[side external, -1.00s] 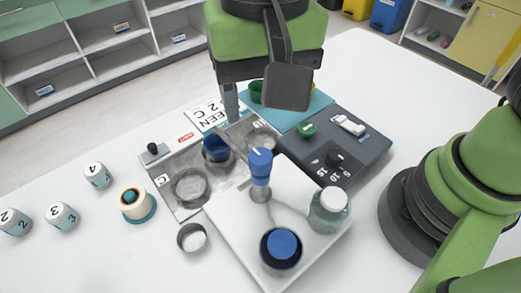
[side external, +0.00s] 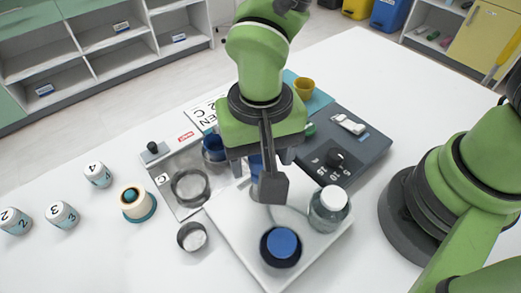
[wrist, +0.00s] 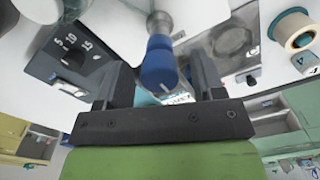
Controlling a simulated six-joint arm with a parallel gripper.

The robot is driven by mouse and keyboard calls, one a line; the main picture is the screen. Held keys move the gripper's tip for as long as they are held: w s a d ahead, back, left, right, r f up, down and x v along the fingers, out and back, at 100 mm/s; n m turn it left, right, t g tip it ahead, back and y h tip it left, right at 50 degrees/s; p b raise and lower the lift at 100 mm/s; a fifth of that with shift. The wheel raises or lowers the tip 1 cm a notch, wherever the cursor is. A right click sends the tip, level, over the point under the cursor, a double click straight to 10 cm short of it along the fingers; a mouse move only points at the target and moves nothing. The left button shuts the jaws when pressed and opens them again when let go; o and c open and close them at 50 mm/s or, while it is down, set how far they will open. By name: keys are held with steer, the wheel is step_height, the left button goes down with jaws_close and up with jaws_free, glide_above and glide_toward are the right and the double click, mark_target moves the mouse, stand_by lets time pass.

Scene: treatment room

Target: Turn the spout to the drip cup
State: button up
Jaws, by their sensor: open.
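The blue-topped spout fitting (side external: 255,164) stands upright on the white board (side external: 225,214), mostly hidden behind my gripper in the side view. In the wrist view its blue knob (wrist: 159,68) sits between my two fingers, with a gap on each side. My gripper (side external: 262,166) is open around the knob, pointing down. A small metal cup (side external: 192,238) stands left of the board, and a round dish (side external: 190,186) lies in the grey tray. I cannot tell which of them is the drip cup. The spout's direction is hidden.
A clear jar with a white lid (side external: 328,205) and a blue-topped round container (side external: 281,246) stand on the board close to my gripper. A dark device with a knob (side external: 352,160) lies behind right. Numbered cups (side external: 62,214) stand left, where the table is mostly free.

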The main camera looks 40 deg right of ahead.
jaws_close()
steer(key=shift+n, duration=0.3)
steer(key=n, duration=1.2)
steer(key=shift+n, duration=2.1)
